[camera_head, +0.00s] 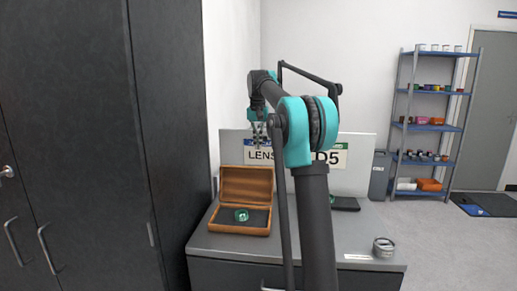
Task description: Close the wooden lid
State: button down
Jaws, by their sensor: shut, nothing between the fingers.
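A wooden box (240,230) stands on the left part of the grey bench top. Its wooden lid (246,184) is open, standing up at the back of the box. A green round lens (241,215) lies inside on dark lining. My gripper (258,143) is shut and empty, in the air above and slightly right of the lid, in front of the back panel. My arm rises through the middle of the view and hides part of the bench right of the box.
The grey bench top (348,232) carries a round metal ring (384,247) at the right and a dark flat item (346,204) behind. Tall dark cabinets (95,120) stand close on the left. Blue shelving (431,126) is far right, with open floor before it.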

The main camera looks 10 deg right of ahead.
jog(key=f, duration=0.8)
jog(key=shift+w+d+f, duration=0.1)
jog(key=shift+w+f, duration=0.1)
jog(key=shift+w, duration=0.05)
jog(key=shift+s+a+r, duration=0.2)
jog(key=shift+s, duration=0.4)
jog(key=shift+s+a+r, duration=0.2)
jog(key=shift+s, duration=0.45)
jog(key=shift+s+a+r, duration=0.2)
jog(key=shift+s, duration=0.4)
jog(key=shift+s, duration=0.1)
